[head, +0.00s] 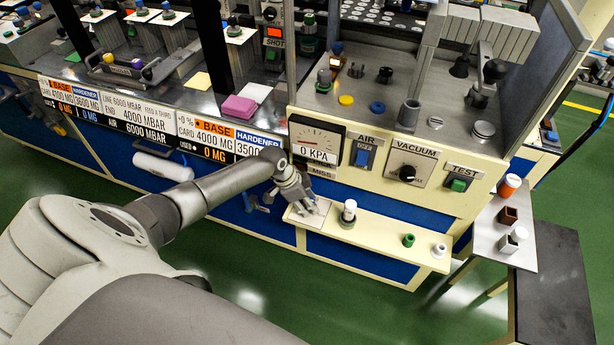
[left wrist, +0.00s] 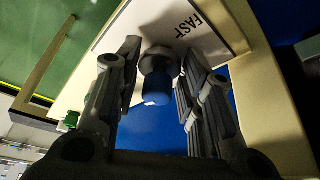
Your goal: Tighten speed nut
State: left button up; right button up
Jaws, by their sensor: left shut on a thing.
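In the left wrist view, a knob-like piece with a grey collar and a blue end, which appears to be the speed nut (left wrist: 157,88), stands on a pale plate (left wrist: 150,22) lettered FAST. My left gripper (left wrist: 163,62) has its fingers on either side of this piece and is shut on it. In the head view my left gripper (head: 305,203) is at the left end of the cream ledge, over the same pale plate (head: 296,217); there the hand mostly hides the nut. My right gripper is in neither view.
On the cream ledge (head: 385,233) stand a white-and-dark cylinder (head: 348,213), a green ring (head: 408,240) and a white ring (head: 439,250). The control panel with the gauge (head: 317,143) rises behind. A side shelf (head: 490,222) at right holds small containers.

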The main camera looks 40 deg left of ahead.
pick_arm(q)
jog(key=shift+w+m+h+b, duration=0.15)
jog(key=shift+m+h+b, duration=0.15)
jog(key=shift+m+b, duration=0.35)
jog(key=shift+a+r, duration=0.1)
jog(key=o, duration=1)
jog(key=shift+o, duration=0.2)
jog(key=v, duration=1.2)
jog(key=shift+w, duration=0.15)
